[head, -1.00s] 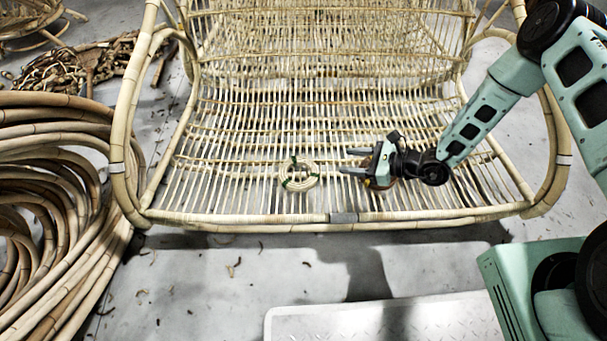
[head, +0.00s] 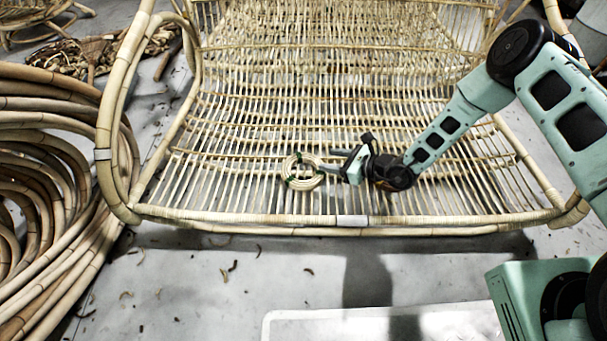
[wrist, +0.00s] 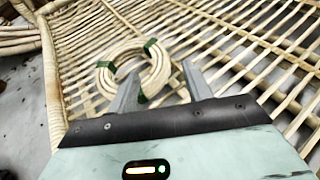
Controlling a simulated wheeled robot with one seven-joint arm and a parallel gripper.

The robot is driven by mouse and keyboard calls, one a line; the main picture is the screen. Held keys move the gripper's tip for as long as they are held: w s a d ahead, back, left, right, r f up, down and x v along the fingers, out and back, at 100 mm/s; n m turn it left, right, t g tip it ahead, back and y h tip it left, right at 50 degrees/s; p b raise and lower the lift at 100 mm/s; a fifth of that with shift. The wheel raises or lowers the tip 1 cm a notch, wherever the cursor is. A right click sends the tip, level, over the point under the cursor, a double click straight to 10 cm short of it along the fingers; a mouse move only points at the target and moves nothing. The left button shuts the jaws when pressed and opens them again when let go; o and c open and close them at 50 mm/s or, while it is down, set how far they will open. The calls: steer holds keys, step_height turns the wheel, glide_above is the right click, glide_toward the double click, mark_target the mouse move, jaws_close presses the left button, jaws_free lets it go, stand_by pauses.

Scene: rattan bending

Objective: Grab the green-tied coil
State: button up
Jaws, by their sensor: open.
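The green-tied coil (head: 303,171) is a pale ring of cane with green ties. It lies on the slatted rattan seat (head: 240,195) near its front edge. In the wrist view the coil (wrist: 118,52) is ahead of my gripper and slightly left. My gripper (head: 325,162) is open at the coil's right side. In the wrist view, one finger of my gripper (wrist: 160,82) overlaps the coil's near right part, and the other finger is to the right of the ring. The coil's right side appears to lie between the fingers; I cannot tell whether they touch it.
Large bundles of bent rattan (head: 45,190) stand at the left. The seat's thick front rail (head: 230,219) and curved side frames border the seat. A pile of scraps (head: 90,55) lies at the back left. A pale plate (head: 300,325) is on the floor in front.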

mark_target(313, 157)
steer(key=b+x, duration=0.3)
steer(key=x, duration=0.2)
steer(key=shift+f, duration=0.2)
steer(key=shift+w+a, duration=0.25)
steer(key=shift+a, duration=0.15)
steer(key=c, duration=1)
